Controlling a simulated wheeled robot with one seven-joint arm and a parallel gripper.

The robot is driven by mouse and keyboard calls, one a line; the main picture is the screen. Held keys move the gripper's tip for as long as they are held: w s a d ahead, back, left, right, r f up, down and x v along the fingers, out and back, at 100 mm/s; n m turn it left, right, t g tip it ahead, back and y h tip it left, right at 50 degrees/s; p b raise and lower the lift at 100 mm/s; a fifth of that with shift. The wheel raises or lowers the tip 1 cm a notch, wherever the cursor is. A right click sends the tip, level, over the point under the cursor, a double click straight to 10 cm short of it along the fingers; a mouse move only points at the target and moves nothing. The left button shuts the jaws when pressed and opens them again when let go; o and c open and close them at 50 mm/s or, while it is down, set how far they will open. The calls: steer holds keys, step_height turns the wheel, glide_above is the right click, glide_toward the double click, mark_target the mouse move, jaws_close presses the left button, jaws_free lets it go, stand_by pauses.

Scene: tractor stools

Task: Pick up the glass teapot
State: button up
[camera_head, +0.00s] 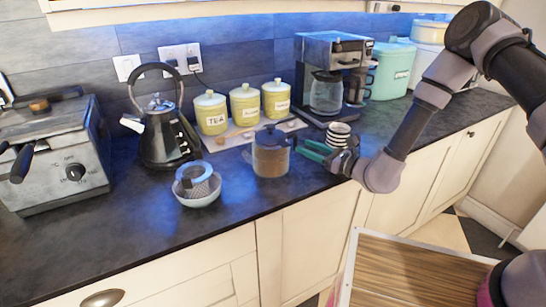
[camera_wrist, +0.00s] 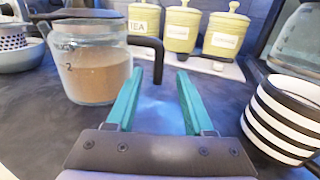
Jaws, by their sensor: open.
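The glass teapot (camera_head: 270,152) stands upright on the dark counter, with a brown content, a dark lid and a dark handle on its right side. In the wrist view the glass teapot (camera_wrist: 92,70) is at the upper left, its handle reaching right toward the space ahead of my fingers. My gripper (camera_head: 305,148) is just right of the teapot in the head view, green fingers pointing at its handle side. In the wrist view my gripper (camera_wrist: 155,85) is open, with bare counter between the fingers. Whether a fingertip touches the handle cannot be told.
A striped cup (camera_wrist: 285,118) stands close right of my gripper. A bowl with a strainer (camera_head: 198,187) is left of the teapot. Yellow canisters (camera_head: 244,104), a black kettle (camera_head: 165,130) and a coffee maker (camera_head: 325,75) stand behind. The counter's front edge is near.

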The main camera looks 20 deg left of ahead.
mark_target(295, 143)
steer(key=x, duration=0.5)
steer(key=shift+a, duration=0.15)
jaws_close()
stand_by(1.2)
